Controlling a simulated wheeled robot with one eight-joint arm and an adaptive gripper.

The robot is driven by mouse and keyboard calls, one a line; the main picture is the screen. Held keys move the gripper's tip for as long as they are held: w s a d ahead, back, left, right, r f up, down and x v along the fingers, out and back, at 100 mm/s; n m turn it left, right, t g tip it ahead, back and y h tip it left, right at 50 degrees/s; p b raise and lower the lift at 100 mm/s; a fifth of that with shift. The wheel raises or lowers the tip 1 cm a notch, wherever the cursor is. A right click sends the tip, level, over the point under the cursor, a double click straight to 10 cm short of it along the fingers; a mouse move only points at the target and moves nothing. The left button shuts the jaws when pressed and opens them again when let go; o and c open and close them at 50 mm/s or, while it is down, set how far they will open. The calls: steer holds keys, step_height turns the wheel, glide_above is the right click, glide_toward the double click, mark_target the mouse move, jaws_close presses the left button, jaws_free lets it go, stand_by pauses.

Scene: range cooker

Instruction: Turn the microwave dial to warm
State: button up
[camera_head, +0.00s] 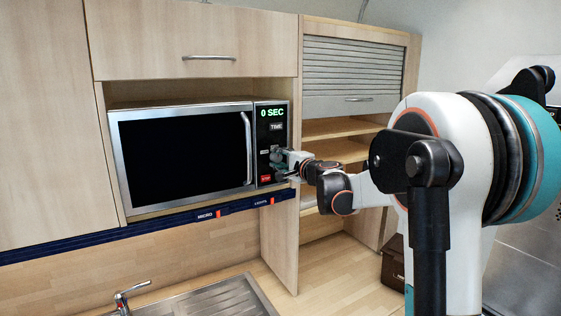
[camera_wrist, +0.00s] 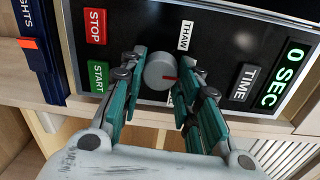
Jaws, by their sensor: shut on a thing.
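The microwave (camera_head: 182,150) sits in a cabinet niche with its door closed. Its black control panel (camera_wrist: 222,45) reads "0 SEC". The dial (camera_wrist: 158,70) is a round grey knob with a red mark on its right side in the wrist view. A "THAW" label (camera_wrist: 185,36) lies above right of it there; another white label below is mostly hidden by a finger. My gripper (camera_wrist: 164,66) has its two green fingers around the dial, one on each side, shut on it. In the head view my gripper (camera_head: 283,158) reaches the panel from the right and covers the dial.
A red STOP button (camera_wrist: 95,26), a green START button (camera_wrist: 97,77) and a TIME button (camera_wrist: 244,82) are close to the fingers. A blue switch rail (camera_head: 150,228) runs below the microwave. Open shelves (camera_head: 340,128) stand to the right, a sink (camera_head: 215,300) below.

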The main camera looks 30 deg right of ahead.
stand_by(0.3)
steer(key=o, duration=1.1)
steer(key=shift+a, duration=0.1)
steer(key=s, duration=1.2)
steer(key=shift+d+r, duration=0.25)
steer(key=shift+d, duration=0.15)
